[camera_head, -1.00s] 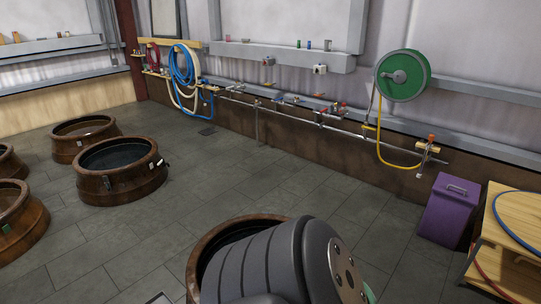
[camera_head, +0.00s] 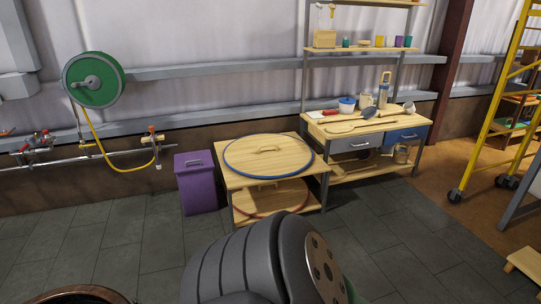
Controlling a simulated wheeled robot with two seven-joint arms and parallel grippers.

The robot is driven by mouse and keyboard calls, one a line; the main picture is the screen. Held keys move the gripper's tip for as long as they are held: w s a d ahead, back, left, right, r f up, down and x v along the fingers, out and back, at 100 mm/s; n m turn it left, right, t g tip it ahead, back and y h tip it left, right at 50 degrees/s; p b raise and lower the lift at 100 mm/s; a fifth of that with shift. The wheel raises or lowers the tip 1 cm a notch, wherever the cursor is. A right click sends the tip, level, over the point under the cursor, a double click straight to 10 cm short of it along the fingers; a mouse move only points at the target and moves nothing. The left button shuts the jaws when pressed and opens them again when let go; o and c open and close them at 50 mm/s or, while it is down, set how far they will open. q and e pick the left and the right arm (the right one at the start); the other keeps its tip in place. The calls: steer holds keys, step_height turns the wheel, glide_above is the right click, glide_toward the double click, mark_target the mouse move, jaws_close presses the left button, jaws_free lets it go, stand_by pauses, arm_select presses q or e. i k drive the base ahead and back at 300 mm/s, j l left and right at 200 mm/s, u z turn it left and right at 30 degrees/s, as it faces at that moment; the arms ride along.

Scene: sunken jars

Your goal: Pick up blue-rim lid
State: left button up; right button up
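The blue-rim lid (camera_head: 247,162) is a large round wooden disc with a blue edge and a wooden bar handle (camera_head: 268,149) on top. It lies flat on the top of a low wooden stand (camera_head: 235,181), left of the workbench. A second round lid with a red rim (camera_head: 262,209) lies on the stand's lower shelf. A dark grey link of my own arm fills the bottom middle of the view, in front of the stand. Neither of my grippers is in view.
A purple bin (camera_head: 197,184) stands just left of the stand. A workbench (camera_head: 345,142) with utensils is at its right. A yellow wheeled ladder (camera_head: 497,105) stands far right. A jar rim (camera_head: 75,296) shows bottom left. Grey floor (camera_head: 120,242) is clear left of my arm.

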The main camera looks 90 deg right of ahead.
mark_target(258, 156)
steer(key=z, duration=2.8)
steer(key=i, duration=0.75)
steer(key=i+l+u, duration=0.15)
steer(key=i, duration=0.55)
steer(key=i+l, duration=0.1)
steer(key=i, duration=0.65)
steer(key=i+j+u, duration=0.1)
steer(key=i+j, duration=0.5)
steer(key=j, duration=0.2)
steer(key=i+j+u, duration=0.15)
steer(key=i+j, duration=0.5)
steer(key=j, duration=0.1)
